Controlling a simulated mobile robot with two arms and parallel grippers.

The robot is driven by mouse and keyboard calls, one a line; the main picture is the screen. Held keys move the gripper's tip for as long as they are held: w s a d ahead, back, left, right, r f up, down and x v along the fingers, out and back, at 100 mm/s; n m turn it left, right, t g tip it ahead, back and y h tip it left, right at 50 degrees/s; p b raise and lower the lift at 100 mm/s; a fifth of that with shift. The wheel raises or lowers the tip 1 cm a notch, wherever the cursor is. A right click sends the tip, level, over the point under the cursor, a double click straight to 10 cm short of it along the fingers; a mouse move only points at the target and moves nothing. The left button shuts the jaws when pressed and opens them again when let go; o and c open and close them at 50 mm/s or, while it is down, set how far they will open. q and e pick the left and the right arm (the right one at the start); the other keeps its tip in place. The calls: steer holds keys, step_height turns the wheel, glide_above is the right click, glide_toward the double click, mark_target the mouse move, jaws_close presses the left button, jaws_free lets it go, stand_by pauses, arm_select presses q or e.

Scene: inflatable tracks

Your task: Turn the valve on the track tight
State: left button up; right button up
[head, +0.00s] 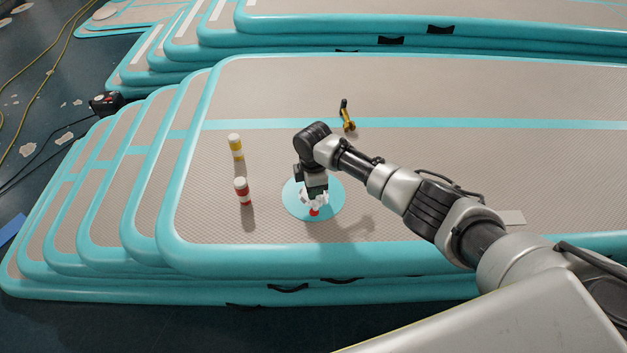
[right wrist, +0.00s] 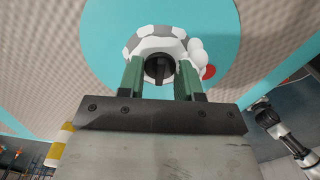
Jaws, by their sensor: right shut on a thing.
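The valve is a white and grey round fitting with a dark centre, on a round teal patch (head: 292,207) on top of the near inflatable track (head: 400,210). In the head view my right gripper (head: 315,190) points down over the valve (head: 306,201) and hides part of it. In the right wrist view the green fingers of my right gripper (right wrist: 161,78) are on either side of the dark middle of the valve (right wrist: 158,47), shut on it. A small red part (head: 314,212) shows at the valve's near side. My left gripper is not in view.
A red-and-white canister (head: 243,191) and a yellow-and-white canister (head: 236,147) stand left of the valve. A yellow-and-black tool (head: 347,115) is behind my arm. More stacked tracks (head: 420,25) lie at the back. A black-and-red device (head: 106,103) sits at the left.

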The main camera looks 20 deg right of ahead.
steer(key=shift+r+m+p, duration=0.15)
steer(key=shift+m+p, duration=0.65)
steer(key=shift+m, duration=0.6)
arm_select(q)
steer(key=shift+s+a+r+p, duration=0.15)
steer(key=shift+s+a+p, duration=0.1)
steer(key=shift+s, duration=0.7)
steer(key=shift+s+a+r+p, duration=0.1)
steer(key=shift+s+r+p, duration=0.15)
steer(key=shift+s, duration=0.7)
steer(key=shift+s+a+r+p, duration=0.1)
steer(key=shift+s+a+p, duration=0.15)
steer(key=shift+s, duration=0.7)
arm_select(e)
steer(key=shift+m, duration=1.1)
steer(key=shift+f, duration=0.2)
steer(key=o, duration=0.9)
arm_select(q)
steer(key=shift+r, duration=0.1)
arm_select(e)
steer(key=shift+r, duration=0.1)
